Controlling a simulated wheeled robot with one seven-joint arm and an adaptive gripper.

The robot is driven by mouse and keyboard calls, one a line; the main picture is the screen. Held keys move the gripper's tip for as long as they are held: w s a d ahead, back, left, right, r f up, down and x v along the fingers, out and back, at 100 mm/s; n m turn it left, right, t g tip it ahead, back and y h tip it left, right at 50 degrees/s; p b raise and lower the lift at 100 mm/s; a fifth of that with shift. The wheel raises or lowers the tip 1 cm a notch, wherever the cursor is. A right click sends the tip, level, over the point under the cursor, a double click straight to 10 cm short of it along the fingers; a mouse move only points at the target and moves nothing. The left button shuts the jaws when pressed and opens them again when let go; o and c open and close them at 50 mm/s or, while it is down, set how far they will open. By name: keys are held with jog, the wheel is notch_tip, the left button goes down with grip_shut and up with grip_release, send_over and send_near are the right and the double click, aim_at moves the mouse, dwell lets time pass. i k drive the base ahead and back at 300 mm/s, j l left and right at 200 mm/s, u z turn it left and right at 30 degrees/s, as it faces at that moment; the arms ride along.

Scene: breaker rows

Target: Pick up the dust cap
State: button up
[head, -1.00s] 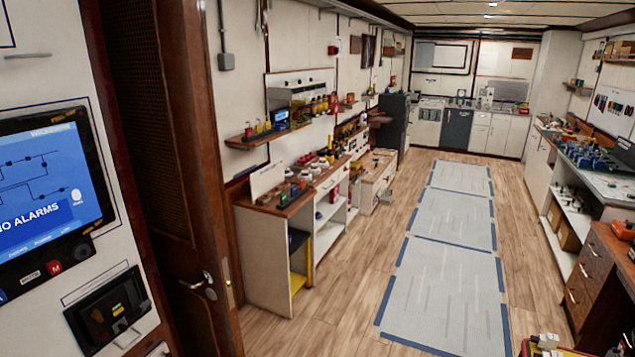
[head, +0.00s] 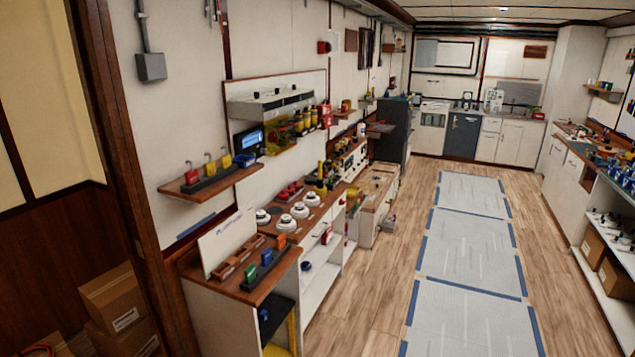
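I cannot single out the dust cap at this distance. Several white round pieces with dark middles, one of them here (head: 299,210), sit on the wooden bench top along the left wall; I cannot tell whether one is or wears a dust cap. Small red pieces (head: 290,191) lie just behind them. My gripper is not in view.
A wooden counter (head: 262,291) with coloured blocks stands at the near left, under a wall shelf (head: 212,192). Cardboard boxes (head: 117,305) lie beyond the doorway at left. White shelving (head: 596,236) lines the right. The aisle with blue-edged grey mats (head: 468,242) is clear.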

aim_at(291, 190)
jog(key=i, duration=2.25)
jog(key=i+l+u, duration=0.1)
jog(key=i+u, duration=0.2)
jog(key=i, duration=0.3)
jog(key=i+l+u, duration=0.25)
jog(key=i, duration=0.35)
jog(key=i+l+u, duration=0.3)
jog(key=i, duration=0.25)
jog(key=i+l+u, duration=0.25)
jog(key=i+l, duration=0.25)
